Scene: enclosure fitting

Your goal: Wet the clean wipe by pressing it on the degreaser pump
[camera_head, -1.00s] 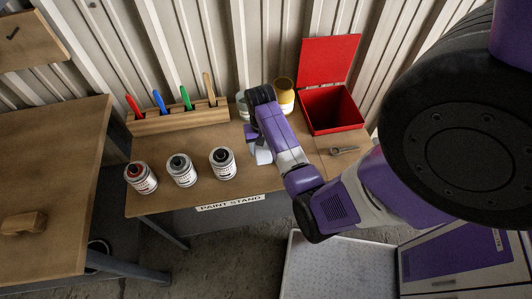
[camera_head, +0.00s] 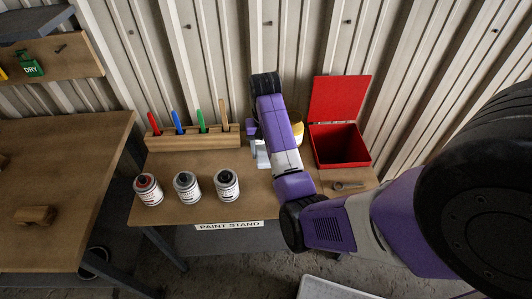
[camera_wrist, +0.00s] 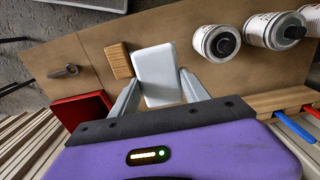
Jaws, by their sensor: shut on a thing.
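My gripper (camera_wrist: 160,92) is shut on a white rectangular pad, which looks like the clean wipe (camera_wrist: 157,66), held between its two pale fingers above the paint stand. In the head view my gripper (camera_head: 261,155) shows only as a pale end below my purple wrist. A yellow-topped container (camera_head: 298,132) stands behind my forearm, mostly hidden. I cannot tell whether it is the degreaser pump, and no pump is clearly visible in either view.
Several paint cans (camera_head: 187,187) stand left on the paint stand (camera_head: 280,206), with a wooden rack (camera_head: 195,141) of coloured handles behind them. A red open-lidded box (camera_head: 340,150) and a spanner (camera_head: 348,186) are at right. A wooden block (camera_wrist: 118,61) lies beside the pad.

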